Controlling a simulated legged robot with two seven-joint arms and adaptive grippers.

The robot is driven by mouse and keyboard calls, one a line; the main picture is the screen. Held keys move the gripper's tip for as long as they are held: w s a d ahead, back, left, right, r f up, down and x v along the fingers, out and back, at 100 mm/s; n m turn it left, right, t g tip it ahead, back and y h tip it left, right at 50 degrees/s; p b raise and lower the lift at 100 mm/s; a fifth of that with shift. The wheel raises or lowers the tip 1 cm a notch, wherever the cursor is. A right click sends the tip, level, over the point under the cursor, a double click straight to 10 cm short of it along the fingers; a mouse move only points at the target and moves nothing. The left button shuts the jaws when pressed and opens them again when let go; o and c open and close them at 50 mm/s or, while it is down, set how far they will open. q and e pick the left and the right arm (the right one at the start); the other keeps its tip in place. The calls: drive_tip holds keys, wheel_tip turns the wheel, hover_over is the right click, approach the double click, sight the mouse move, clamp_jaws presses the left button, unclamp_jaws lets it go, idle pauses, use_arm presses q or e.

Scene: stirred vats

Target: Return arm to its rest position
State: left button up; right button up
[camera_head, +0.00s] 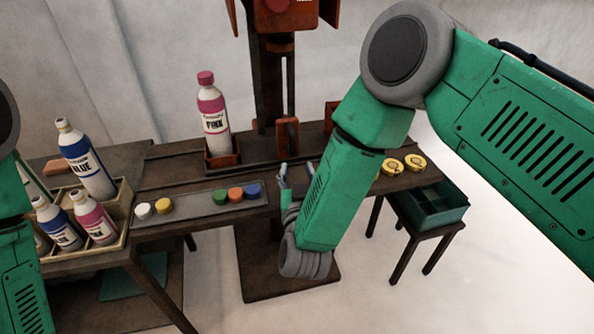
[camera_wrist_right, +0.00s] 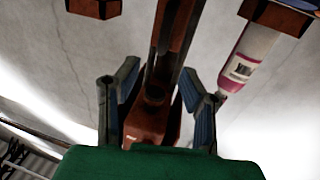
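My right arm reaches in from the right in the head view, and its green forearm hangs down over the front of the table. The right gripper (camera_head: 297,174) is partly hidden behind the forearm, with its grey-blue fingers pointing up and away at the table's front edge. In the right wrist view the two fingers (camera_wrist_right: 161,92) stand apart with nothing held between them. A brown-orange machine column shows behind them. Part of my left arm shows at the left edge of the head view; its gripper is out of view.
A pink-labelled bottle (camera_head: 212,115) stands upright in a holder on the table. A crate (camera_head: 121,212) at left holds several bottles, including a blue-labelled one (camera_head: 87,160). Coloured caps lie on a grey tray (camera_head: 186,213). Yellow rings (camera_head: 391,167) and a green bin (camera_head: 432,212) are at right.

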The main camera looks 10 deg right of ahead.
drive_tip(key=shift+a, duration=0.15)
drive_tip(key=s+d+f+n+g+y+b, duration=0.1)
drive_tip(key=s+d+f+g+y, duration=0.1)
drive_tip(key=s+d+f+g, duration=0.45)
drive_tip(key=s+d+f+n+g+y+b, duration=0.1)
drive_tip(key=s+d+f+n+g, duration=0.15)
drive_tip(key=s+f, duration=0.75)
drive_tip(key=s+d+f+g, duration=0.2)
drive_tip(key=s+d+g, duration=0.1)
drive_tip(key=s, duration=0.6)
drive_tip(key=s+d+f+m+g, duration=0.1)
drive_tip(key=s+d+g, duration=0.3)
drive_tip(key=s, duration=0.5)
drive_tip(key=shift+s+d+f+g, duration=0.25)
drive_tip(key=shift+s+f+g, duration=0.2)
drive_tip(key=shift+g, duration=0.15)
